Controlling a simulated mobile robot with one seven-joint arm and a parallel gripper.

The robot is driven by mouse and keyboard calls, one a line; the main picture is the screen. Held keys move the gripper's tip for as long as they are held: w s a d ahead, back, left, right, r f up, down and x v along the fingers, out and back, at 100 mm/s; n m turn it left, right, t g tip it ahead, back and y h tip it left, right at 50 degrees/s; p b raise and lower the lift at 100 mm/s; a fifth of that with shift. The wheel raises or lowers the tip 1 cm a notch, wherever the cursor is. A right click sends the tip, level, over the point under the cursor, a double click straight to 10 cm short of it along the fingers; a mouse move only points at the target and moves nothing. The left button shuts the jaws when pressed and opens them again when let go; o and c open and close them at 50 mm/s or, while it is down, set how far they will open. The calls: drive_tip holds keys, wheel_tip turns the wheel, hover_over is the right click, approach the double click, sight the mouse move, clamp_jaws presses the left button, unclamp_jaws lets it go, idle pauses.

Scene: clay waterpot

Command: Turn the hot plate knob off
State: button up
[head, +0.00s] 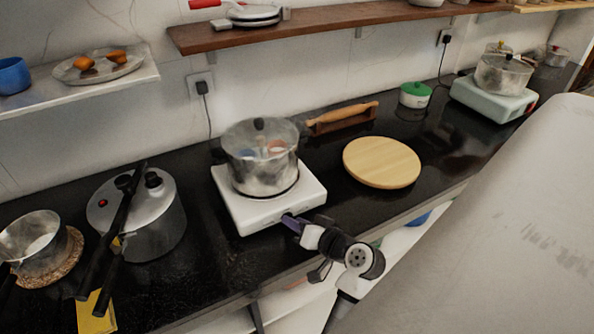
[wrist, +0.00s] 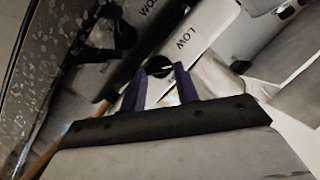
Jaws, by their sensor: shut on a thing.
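The white hot plate (head: 240,213) stands on the black counter in the head view, with a glass-lidded metal pot (head: 262,178) on it. My gripper (head: 288,222) is at its front face, and the fingers hide the knob in that view. In the wrist view the dark round knob (wrist: 159,66) sits between the two purple fingertips of my gripper (wrist: 160,72). The fingers are closed on its sides. The white front of the hot plate (wrist: 204,22) carries the printed word LOW beside the knob. The knob's exact pointing direction is hard to tell.
A pressure cooker (head: 160,215) and a small saucepan (head: 35,235) stand to the left. A round wooden board (head: 382,162) lies to the right. A second hot plate (head: 490,100) with a pot stands at the far right. Bare counter lies left of the hot plate.

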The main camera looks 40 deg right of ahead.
idle(0.4)
drive_tip(key=o, duration=1)
drive_tip(key=shift+s, duration=0.1)
drive_tip(key=b+v, duration=0.2)
drive_tip(key=v, duration=1.1)
drive_tip(key=shift+s+r, duration=0.1)
drive_tip(key=shift+s, duration=0.2)
